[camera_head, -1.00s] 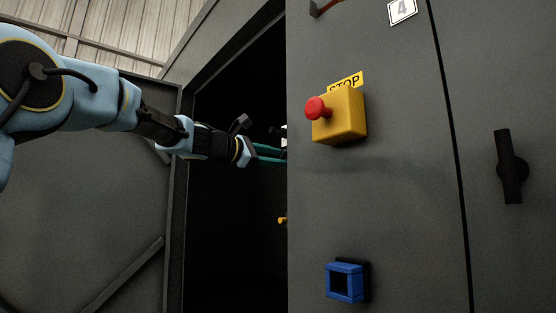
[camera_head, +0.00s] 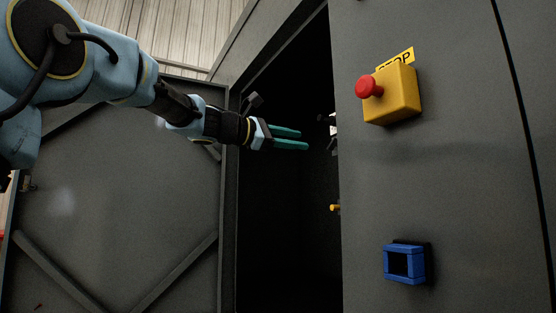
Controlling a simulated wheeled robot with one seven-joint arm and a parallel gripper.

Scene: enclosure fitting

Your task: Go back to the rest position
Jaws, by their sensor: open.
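My gripper (camera_head: 304,139) shows in the head view at the end of my blue arm, in front of the dark opening of the grey enclosure (camera_head: 450,190). Its two green fingers point right, apart from each other, with nothing between them. The fingertips are a little left of the opening's right edge and look clear of it. I cannot tell how deep in the opening they are.
The enclosure door (camera_head: 130,200) stands open on the left, behind my arm. A yellow box with a red stop button (camera_head: 392,95) and a blue square fitting (camera_head: 404,263) stick out from the front. A small yellow part (camera_head: 335,208) shows inside the opening.

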